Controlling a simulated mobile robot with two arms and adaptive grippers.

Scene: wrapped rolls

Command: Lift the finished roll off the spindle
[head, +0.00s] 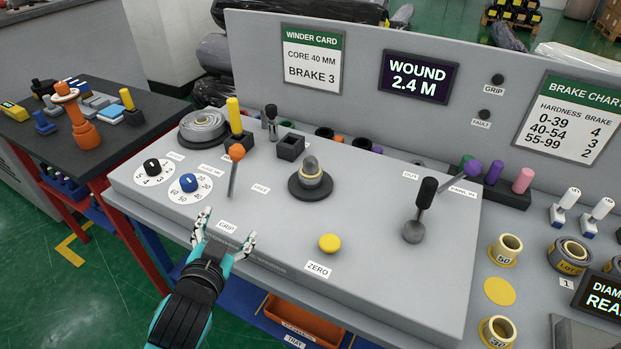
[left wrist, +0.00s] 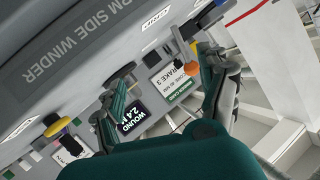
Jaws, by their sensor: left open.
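A small roll with a pale yellow core edge (head: 311,178) sits upright on the spindle (head: 311,162), whose grey domed tip stands above it. A dark round base lies under it, in the middle of the winder's grey top. My left gripper (head: 228,222) is open and empty at the winder's front edge, left of and nearer than the roll, not touching it. In the left wrist view the gripper's green fingers are spread apart with nothing between them. The roll cannot be made out clearly there. My right gripper is in neither view.
An orange-knobbed lever (head: 236,153) stands just beyond my left gripper. A yellow button (head: 330,243) lies in front of the spindle. A black-handled lever (head: 426,193) stands to the right. The display (head: 418,77) reads WOUND 2.4 M.

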